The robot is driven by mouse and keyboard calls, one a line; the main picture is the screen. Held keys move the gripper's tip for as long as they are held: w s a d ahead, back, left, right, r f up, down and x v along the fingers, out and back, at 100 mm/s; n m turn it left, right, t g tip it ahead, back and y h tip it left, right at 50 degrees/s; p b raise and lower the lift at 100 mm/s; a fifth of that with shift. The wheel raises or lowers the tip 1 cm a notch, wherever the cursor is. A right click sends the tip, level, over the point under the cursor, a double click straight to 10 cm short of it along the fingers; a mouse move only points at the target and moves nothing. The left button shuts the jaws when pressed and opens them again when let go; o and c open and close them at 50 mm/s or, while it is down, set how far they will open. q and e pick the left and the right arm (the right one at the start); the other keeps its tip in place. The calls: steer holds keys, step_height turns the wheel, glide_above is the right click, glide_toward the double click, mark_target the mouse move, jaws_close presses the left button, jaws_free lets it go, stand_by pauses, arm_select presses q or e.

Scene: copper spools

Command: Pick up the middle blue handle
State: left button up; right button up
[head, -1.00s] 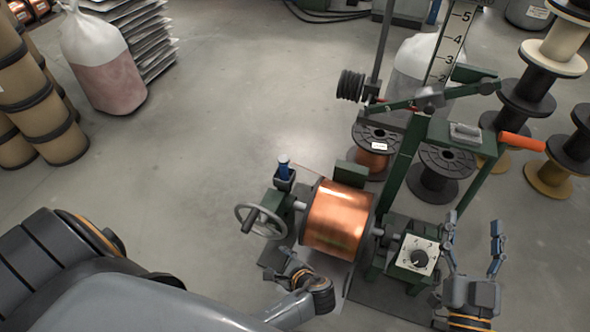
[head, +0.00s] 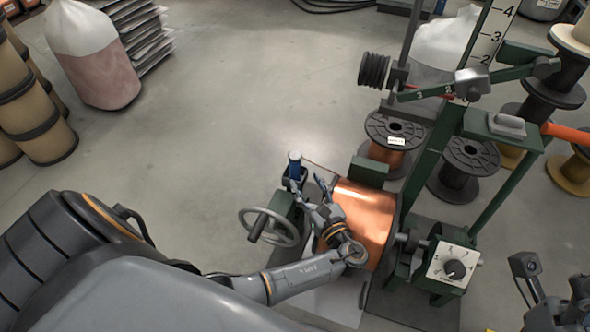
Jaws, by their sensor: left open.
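The blue handle (head: 294,160) stands upright on the dark block at the left end of the green winding machine. My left gripper (head: 304,183) is open and empty. Its fingers point up the picture toward the handle, just below and to the right of it, over the copper spool's left flange. I cannot tell whether a finger touches the handle's base. Part of my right gripper (head: 548,292) shows at the bottom right corner, cut by the frame; its fingertips are not clear.
The copper spool (head: 367,220) lies beside my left gripper. A handwheel (head: 268,228) is to its left. A control box with a dial (head: 452,264) is to the right. Dark spools (head: 464,168) stand behind.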

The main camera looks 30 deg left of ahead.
mark_target(297, 171)
arm_select(q)
steer(key=b+x, duration=0.1)
steer(key=x, duration=0.2)
steer(key=b+x, duration=0.1)
steer(key=shift+a+f+b, duration=0.3)
steer(key=shift+a, duration=0.15)
steer(key=shift+w+a+r, duration=0.15)
steer(key=shift+w+a, duration=0.15)
steer(key=shift+a, duration=0.15)
jaws_close()
